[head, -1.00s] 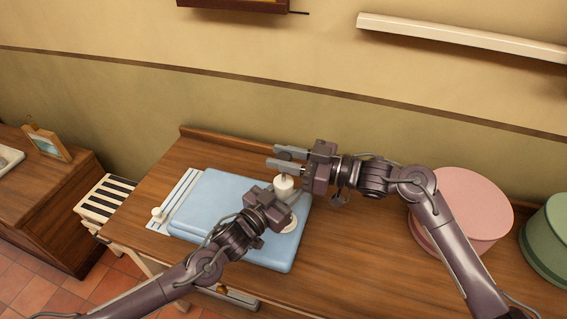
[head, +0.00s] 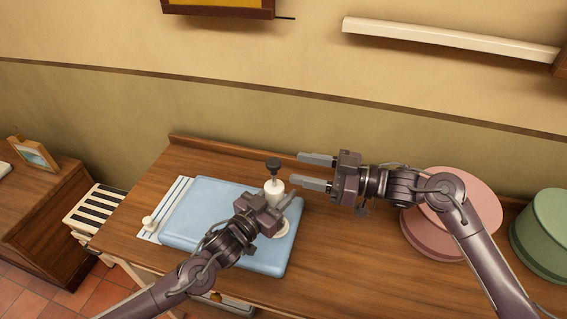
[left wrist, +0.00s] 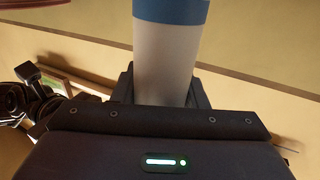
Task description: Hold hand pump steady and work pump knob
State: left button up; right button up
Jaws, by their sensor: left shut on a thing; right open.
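The hand pump (head: 274,187) is a white cylinder standing on the blue case (head: 210,205), with a round white piece (head: 281,229) at its foot. Its dark pump knob (head: 273,164) sticks up on top. My left gripper (head: 283,202) is shut on the pump's body, which hides part of it. In the left wrist view the white pump body with a blue band (left wrist: 168,55) rises from between the jaws. My right gripper (head: 318,171) is open and empty, to the right of the knob and apart from it, its fingers pointing left.
A pink round box (head: 425,235) and a green round box (head: 545,235) stand on the wooden table (head: 345,250) at the right. A white slatted strip (head: 165,208) lies left of the case. A white rail (head: 450,39) is on the wall above.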

jog(key=v, duration=0.4)
jog(key=shift+s+d, duration=0.15)
jog(key=shift+d, duration=0.25)
jog(key=shift+c, duration=0.4)
jog(key=shift+r, duration=0.3)
jog(key=shift+c, duration=1.4)
jog(key=r, duration=0.2)
jog(key=r+h, duration=0.1)
jog(key=r, duration=0.2)
jog(key=r+g+h, duration=0.1)
jog(key=r, duration=0.1)
jog(key=shift+w+d+r, duration=0.2)
jog(key=shift+w+r, duration=0.05)
jog(key=shift+r, duration=0.05)
grip_shut()
send_over(274, 167)
jog(key=w+d, duration=0.1)
jog(key=d, duration=0.2)
jog(key=f, duration=0.2)
jog(key=shift+a+f, duration=0.15)
jog(key=shift+f, duration=0.8)
jog(key=shift+a+f, duration=0.1)
jog(key=shift+f, duration=0.85)
